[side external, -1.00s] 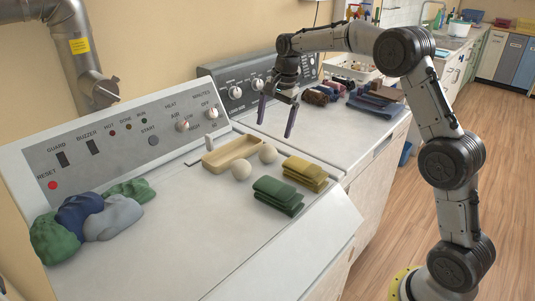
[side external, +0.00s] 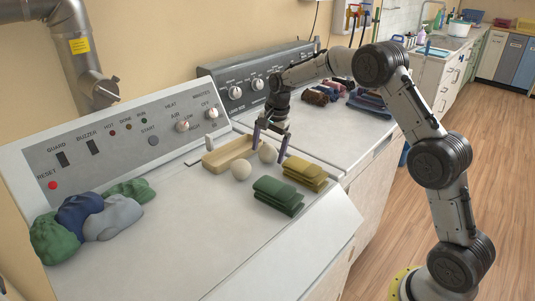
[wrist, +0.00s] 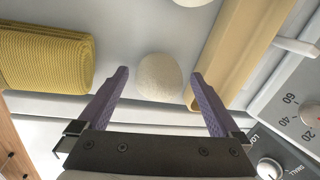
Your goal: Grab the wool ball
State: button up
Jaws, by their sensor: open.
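Two cream wool balls sit on the white dryer top. The nearer-to-gripper wool ball (side external: 267,153) is beside the end of a wooden tray (side external: 228,154); it also shows in the wrist view (wrist: 159,77). The other wool ball (side external: 241,170) lies to its left in the side view, and only its edge shows in the wrist view (wrist: 193,1). My gripper (side external: 268,150) is open and empty, pointing down, with its purple fingers around or just above the first ball. In the wrist view the fingertips (wrist: 160,75) are on either side of that ball, apart from it.
Folded yellow cloths (side external: 305,173) and green cloths (side external: 279,195) lie to the right of the balls. The wooden tray wall is close to one finger in the wrist view. Crumpled cloths (side external: 86,218) lie far left. The dryer top's front is clear.

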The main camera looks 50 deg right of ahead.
jog(key=shift+c, duration=0.2)
jog(key=c, duration=1.2)
jog(key=shift+c, duration=0.3)
jog(key=shift+r, duration=0.15)
